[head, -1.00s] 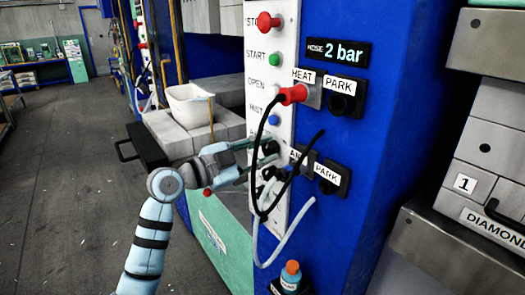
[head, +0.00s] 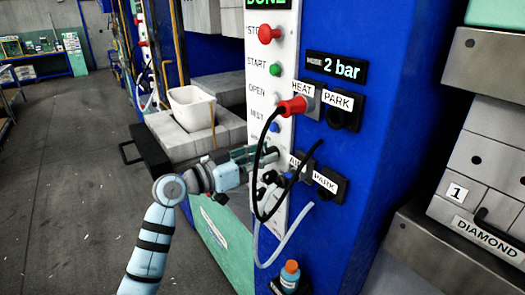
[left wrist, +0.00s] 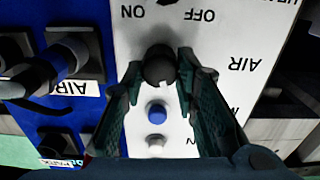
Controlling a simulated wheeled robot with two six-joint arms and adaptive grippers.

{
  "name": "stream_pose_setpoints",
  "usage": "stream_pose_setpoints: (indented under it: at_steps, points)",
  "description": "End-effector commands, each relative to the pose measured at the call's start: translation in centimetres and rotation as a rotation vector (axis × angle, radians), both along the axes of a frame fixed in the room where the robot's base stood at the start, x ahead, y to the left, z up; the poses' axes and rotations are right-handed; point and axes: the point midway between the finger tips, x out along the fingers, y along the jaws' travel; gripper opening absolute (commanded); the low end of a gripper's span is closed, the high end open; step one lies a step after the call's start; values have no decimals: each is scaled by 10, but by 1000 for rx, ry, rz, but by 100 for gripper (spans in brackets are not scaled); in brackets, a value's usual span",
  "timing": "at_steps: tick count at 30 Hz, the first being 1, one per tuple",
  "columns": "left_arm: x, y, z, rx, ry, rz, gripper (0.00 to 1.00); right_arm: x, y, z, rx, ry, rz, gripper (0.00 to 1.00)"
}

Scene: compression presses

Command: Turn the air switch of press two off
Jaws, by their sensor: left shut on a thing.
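The air switch of the press is a dark round knob (left wrist: 160,66) on the white control panel (head: 283,75). In the left wrist view, which shows the panel upside down, ON, OFF and AIR labels surround it. My left gripper (left wrist: 160,75) has its two green-padded fingers on either side of the knob and is shut on it. In the head view the left gripper (head: 262,168) reaches the lower panel from the left and hides most of the switch. Which label the knob points to cannot be told. My right gripper is not in view.
Red STOP (head: 269,33) and green START (head: 274,69) buttons sit above. A grey hose (head: 292,240) loops below. A white bucket (head: 190,108) stands left.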

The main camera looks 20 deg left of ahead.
Motion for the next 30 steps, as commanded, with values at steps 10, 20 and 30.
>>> stream_pose_setpoints:
  at_steps: [10, 20, 30]
  points:
    - [0, 0, -2, -139, 123, -1, 0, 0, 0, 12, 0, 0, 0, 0]
    - [0, 0, -3, -173, 151, -1, 0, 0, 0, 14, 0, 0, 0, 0]
    - [0, 0, -3, -173, 151, -1, 37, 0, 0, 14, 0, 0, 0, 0]
